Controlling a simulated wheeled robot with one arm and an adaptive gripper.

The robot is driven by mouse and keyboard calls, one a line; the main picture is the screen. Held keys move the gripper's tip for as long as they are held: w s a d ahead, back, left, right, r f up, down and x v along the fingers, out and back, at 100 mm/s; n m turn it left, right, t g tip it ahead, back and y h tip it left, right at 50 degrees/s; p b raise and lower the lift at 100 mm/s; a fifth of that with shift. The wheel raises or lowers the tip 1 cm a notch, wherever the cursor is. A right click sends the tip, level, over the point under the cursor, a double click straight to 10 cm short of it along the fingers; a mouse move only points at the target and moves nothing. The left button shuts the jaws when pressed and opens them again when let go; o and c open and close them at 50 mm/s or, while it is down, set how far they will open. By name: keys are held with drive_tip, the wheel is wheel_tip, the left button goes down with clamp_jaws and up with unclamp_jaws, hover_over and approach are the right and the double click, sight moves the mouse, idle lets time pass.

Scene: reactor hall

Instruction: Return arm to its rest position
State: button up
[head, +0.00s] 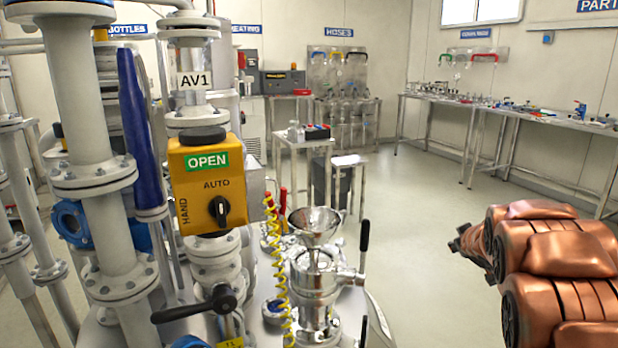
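My arm (556,265) shows at the lower right as copper-coloured links, stretched forward over the open floor. My gripper (468,243) is the dark end at the arm's far left tip, partly hidden behind the links. It is small and seen from behind, so its fingers cannot be made out. It is apart from the reactor equipment on the left, and I see nothing held in it.
A yellow valve box (206,182) marked OPEN and AUTO stands at left, near a steel funnel (315,225) and a black upright handle (364,235). Long benches (535,117) line the right wall. A small table (303,140) stands mid-room. The central floor is clear.

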drive_tip(key=s+a+f+m+g+y, duration=0.15)
drive_tip(key=s+a+g, duration=0.5)
drive_tip(key=s, duration=1.05)
drive_tip(key=s+a+f+m+g+y, duration=0.1)
drive_tip(key=s+a+f+g, duration=0.2)
drive_tip(key=s+a, duration=1.05)
drive_tip(key=s+a+f+m+g+y, duration=0.1)
drive_tip(key=s+a+f+g, duration=0.3)
drive_tip(key=s, duration=1.7)
wheel_tip(320, 180, up, 24)
drive_tip(key=s+p, duration=0.1)
drive_tip(key=p, duration=2)
drive_tip(key=shift+s+d, duration=0.35)
